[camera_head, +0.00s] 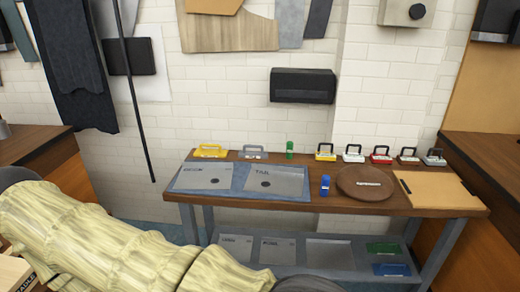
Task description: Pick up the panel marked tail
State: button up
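The panel marked tail (290,190) is a flat grey sheet with dark lettering that looks like TAIL and a dark round spot. My gripper is not in view. My arm, in a pale yellow ribbed cover, fills the lower left in front of the bench.
Behind are a green item (290,149) and several handled tools. More panels (278,250) lie on the lower shelf.

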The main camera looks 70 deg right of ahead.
aim_at(264, 179)
jog(key=z, duration=1.75)
jog(key=i, duration=0.3)
jog(key=z, duration=0.35)
